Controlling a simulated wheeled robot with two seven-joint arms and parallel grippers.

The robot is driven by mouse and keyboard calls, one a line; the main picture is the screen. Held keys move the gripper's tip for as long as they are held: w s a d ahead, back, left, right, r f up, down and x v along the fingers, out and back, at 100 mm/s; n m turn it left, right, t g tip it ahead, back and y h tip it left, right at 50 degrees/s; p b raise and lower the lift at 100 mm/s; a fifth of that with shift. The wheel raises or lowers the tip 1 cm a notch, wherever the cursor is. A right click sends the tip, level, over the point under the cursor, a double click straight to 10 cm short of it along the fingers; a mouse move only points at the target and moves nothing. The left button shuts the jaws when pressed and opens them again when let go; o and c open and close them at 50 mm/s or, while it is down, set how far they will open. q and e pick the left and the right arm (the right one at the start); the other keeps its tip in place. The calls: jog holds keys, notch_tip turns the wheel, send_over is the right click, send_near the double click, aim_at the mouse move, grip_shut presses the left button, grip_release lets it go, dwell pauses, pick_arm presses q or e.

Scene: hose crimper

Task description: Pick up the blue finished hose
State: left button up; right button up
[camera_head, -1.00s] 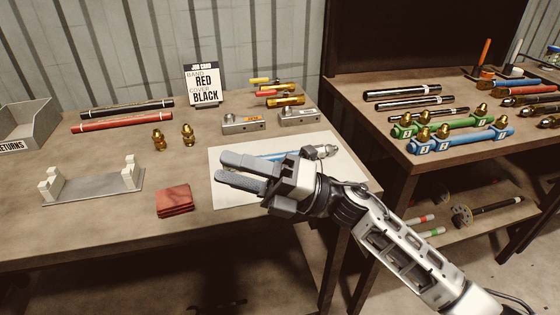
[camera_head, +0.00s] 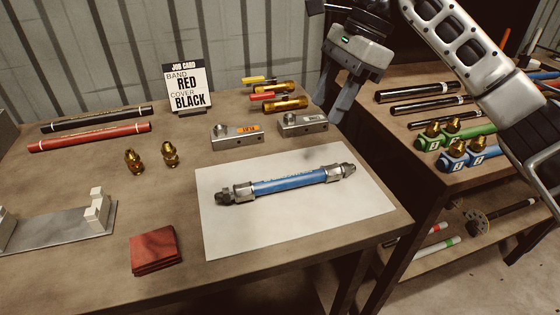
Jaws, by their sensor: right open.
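The blue finished hose (camera_head: 290,184) lies on a white sheet (camera_head: 225,240) on the table. It has a metal fitting at each end and slopes slightly up to the right. My right gripper (camera_head: 338,108) is above and behind the hose, near the table's back right corner. Its fingers point down, apart from the hose, with nothing seen between them. My left gripper is not in view.
A metal stand (camera_head: 60,230) and folded red cloth (camera_head: 154,250) sit left of the sheet. Two metal blocks (camera_head: 237,136) and the job card (camera_head: 187,88) stand behind. Black (camera_head: 97,118) and red (camera_head: 90,137) hoses lie at the left. A second table (camera_head: 400,145) stands right.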

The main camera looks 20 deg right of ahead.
send_over(291, 177)
jog(key=d, duration=0.3)
jog(key=f, duration=0.9)
jog(key=shift+w+a+f+p, duration=0.2)
jog(key=shift+w+f+p, duration=0.1)
jog(key=x, duration=0.2)
jog(key=p+x, duration=0.1)
jog(key=x, duration=0.1)
jog(key=shift+s+a, duration=0.15)
jog(key=shift+s, duration=0.2)
jog(key=shift+a+f, duration=0.2)
jog(key=shift+f, duration=0.4)
jog(key=shift+w+r, duration=0.1)
grip_shut()
